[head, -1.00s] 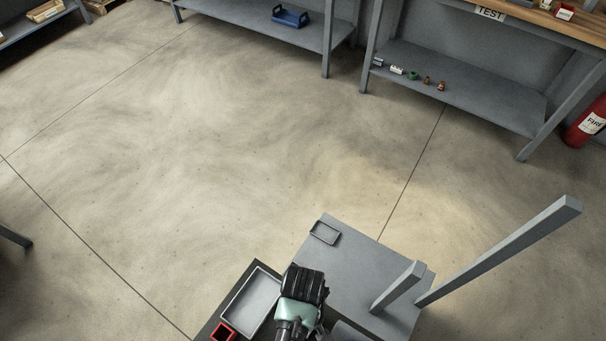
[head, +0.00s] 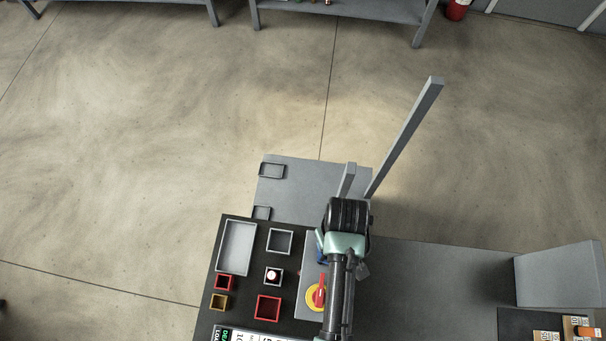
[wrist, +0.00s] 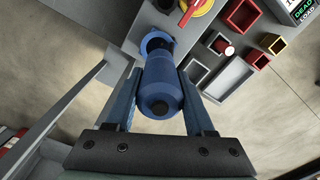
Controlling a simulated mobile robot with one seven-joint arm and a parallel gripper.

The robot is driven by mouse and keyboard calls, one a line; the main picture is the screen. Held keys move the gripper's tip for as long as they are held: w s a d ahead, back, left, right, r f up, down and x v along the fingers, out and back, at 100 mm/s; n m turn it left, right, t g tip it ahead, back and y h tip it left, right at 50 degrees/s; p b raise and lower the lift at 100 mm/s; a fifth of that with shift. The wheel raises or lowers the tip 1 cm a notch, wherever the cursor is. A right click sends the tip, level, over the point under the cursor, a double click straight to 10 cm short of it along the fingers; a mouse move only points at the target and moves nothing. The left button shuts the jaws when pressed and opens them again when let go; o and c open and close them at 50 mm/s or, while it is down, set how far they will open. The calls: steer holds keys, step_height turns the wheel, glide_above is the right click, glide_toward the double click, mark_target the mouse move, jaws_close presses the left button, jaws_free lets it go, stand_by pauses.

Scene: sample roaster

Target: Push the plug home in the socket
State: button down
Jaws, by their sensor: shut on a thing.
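In the wrist view the blue plug (wrist: 160,92) is a thick cylinder with a dark round back end. My gripper (wrist: 160,74) is shut on it, one finger along each side. The blue round socket (wrist: 155,38) sits on the grey panel just beyond the plug's front end. The plug points at the socket and hides part of it. I cannot tell how far the plug's front sits inside. In the head view my wrist covers the plug, and only a little blue (head: 320,246) shows at its left.
A red switch handle on a yellow disc (head: 316,296) stands beside the socket. Small open trays, including a red one (head: 268,307), and a grey tray (head: 237,247) lie left on the dark bench. Upright grey posts (head: 405,135) rise behind. Open bench top lies to the right.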

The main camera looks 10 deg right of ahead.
steer(key=shift+s+d+r, duration=0.1)
steer(key=shift+d+r, duration=0.1)
steer(key=shift+d, duration=0.1)
steer(key=shift+f+b, duration=1.75)
steer(key=shift+f, duration=1.2)
steer(key=shift+f+p, duration=0.15)
steer(key=shift+p, duration=0.25)
steer(key=shift+f+b, duration=1.3)
steer(key=shift+f, duration=0.6)
steer(key=shift+c, duration=0.9)
jaws_free()
